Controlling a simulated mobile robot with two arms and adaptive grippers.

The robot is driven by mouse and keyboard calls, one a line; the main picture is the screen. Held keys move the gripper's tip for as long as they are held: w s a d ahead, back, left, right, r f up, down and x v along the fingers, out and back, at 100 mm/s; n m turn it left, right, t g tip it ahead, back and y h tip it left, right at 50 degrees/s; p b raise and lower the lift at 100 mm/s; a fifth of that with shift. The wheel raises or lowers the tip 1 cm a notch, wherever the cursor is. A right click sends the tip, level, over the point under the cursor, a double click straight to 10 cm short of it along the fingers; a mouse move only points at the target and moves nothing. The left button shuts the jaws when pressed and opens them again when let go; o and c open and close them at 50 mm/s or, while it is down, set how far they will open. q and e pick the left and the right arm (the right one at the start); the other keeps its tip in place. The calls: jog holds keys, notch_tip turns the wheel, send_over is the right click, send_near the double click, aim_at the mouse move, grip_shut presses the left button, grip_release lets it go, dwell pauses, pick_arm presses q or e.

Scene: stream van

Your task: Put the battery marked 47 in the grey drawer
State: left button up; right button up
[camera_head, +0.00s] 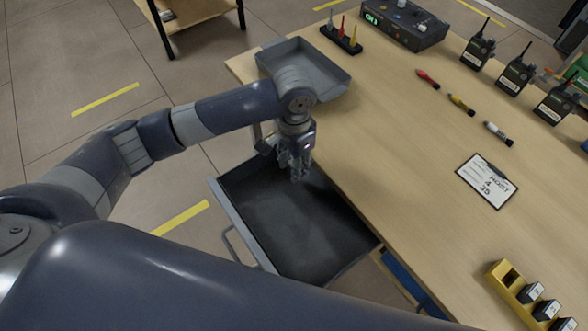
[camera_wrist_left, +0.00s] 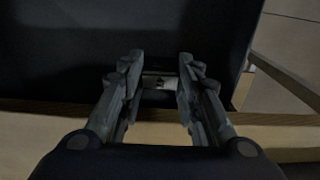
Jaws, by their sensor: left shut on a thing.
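The grey drawer (camera_head: 285,228) is pulled out from under the wooden table, and its dark floor looks empty. My left gripper (camera_head: 297,177) points down over the drawer's far part, near the table edge. In the left wrist view, the left gripper (camera_wrist_left: 160,70) is shut on a small dark battery (camera_wrist_left: 160,97) with a pale patch at its end. Its number cannot be read, and the battery is hardly visible in the head view. My right gripper is not in view.
A yellow holder (camera_head: 497,271) with several batteries and an empty slot stands at the lower right. A grey tray (camera_head: 335,72) sits on the table's far corner.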

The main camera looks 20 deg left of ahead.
pick_arm(q)
jog(key=shift+f, duration=1.75)
jog(key=shift+f, duration=0.15)
jog(key=o, duration=1.2)
notch_tip(320, 180, up, 12)
jog(key=shift+r, duration=0.2)
